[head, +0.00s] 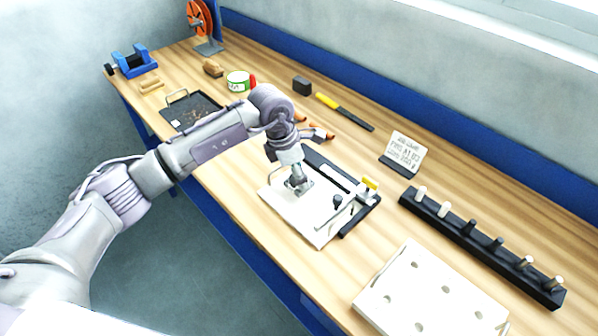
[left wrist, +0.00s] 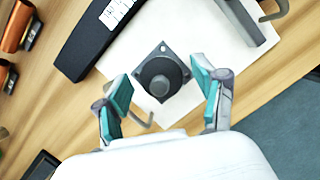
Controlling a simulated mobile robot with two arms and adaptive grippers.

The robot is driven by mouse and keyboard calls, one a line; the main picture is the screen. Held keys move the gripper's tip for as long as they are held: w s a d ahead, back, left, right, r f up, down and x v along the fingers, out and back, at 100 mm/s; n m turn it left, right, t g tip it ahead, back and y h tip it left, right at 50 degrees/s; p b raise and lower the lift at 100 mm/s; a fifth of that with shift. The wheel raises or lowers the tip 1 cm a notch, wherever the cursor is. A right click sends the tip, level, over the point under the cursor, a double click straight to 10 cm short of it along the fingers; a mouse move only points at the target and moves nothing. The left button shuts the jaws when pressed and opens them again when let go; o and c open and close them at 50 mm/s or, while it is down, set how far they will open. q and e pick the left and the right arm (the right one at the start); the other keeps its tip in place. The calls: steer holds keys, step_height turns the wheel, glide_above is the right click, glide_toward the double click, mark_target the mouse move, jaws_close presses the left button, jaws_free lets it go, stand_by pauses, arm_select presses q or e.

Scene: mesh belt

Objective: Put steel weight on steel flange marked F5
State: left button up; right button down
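In the left wrist view a dark grey square plate with corner holes, which looks like a steel flange (left wrist: 147,66), lies on a white board (left wrist: 225,50). A round dark body with a lighter grey knob sits at its middle; I cannot tell whether this is the steel weight (left wrist: 160,87) or part of the flange. No F5 mark is readable. My left gripper (left wrist: 161,95) is open, its teal-padded fingers on either side of the plate, apart from it. In the head view my left gripper (head: 298,188) points down over the white board (head: 310,230). My right gripper is not in view.
A black clamp bar (head: 335,170) edges the white board. A printed card (head: 405,153), a black rack with several pegs (head: 480,240) and a white holed block (head: 430,290) stand to the right. A yellow-handled tool (head: 330,101) and a dark tray (head: 190,112) lie farther back.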

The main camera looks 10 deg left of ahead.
arm_select(q)
steer(key=shift+r, duration=0.2)
steer(key=shift+r+p, duration=0.4)
steer(key=shift+p, duration=0.25)
steer(key=b+v, duration=0.2)
steer(key=v, duration=1)
steer(key=shift+b, duration=0.4)
